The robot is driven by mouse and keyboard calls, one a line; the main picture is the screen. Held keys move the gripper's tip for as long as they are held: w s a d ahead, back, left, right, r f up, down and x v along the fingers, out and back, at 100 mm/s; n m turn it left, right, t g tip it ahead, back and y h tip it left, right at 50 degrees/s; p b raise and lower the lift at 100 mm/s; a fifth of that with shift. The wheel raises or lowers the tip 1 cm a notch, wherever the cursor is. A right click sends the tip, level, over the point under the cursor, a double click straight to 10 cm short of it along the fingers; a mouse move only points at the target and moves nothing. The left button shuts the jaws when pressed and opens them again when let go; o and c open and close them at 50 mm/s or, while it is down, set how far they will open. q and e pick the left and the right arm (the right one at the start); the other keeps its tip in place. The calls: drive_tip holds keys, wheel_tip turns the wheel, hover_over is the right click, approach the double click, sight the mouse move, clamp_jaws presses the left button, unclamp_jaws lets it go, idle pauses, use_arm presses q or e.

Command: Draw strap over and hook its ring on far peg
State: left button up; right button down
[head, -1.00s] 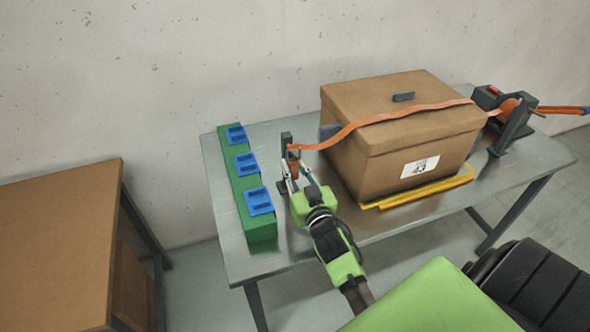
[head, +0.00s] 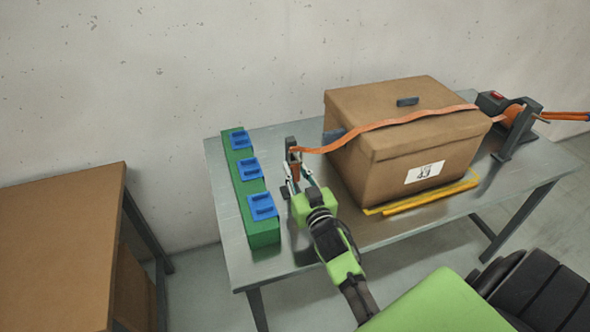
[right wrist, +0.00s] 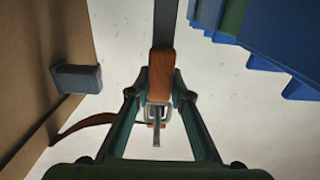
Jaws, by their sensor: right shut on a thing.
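The orange strap (head: 400,119) runs from the reel (head: 515,120) over the carton (head: 420,150) and down to the dark peg post (head: 291,148) at left. My right gripper (head: 297,174) is at this post, shut on the strap's orange end tab (right wrist: 160,77). In the right wrist view, the tab sits between the fingertips (right wrist: 159,85). The metal ring (right wrist: 158,111) hangs at the tab, and a thin grey rod (right wrist: 157,138) shows at it. I cannot tell whether the rod passes through the ring. My left gripper is not in view.
A green block with several blue holders (head: 262,207) stands left of the post. The carton lies on a yellow frame (head: 425,198) on the metal table (head: 335,225). A dark corner guard (right wrist: 77,78) shows on the carton. A brown table (head: 60,235) stands at far left.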

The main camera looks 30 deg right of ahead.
drive_tip(key=c, duration=1.8)
unclamp_jaws()
drive_tip(key=shift+o, duration=0.2)
drive_tip(key=shift+s, duration=0.15)
drive_tip(key=v, duration=1.1)
drive_tip(key=shift+s, duration=0.4)
drive_tip(key=shift+a, duration=0.2)
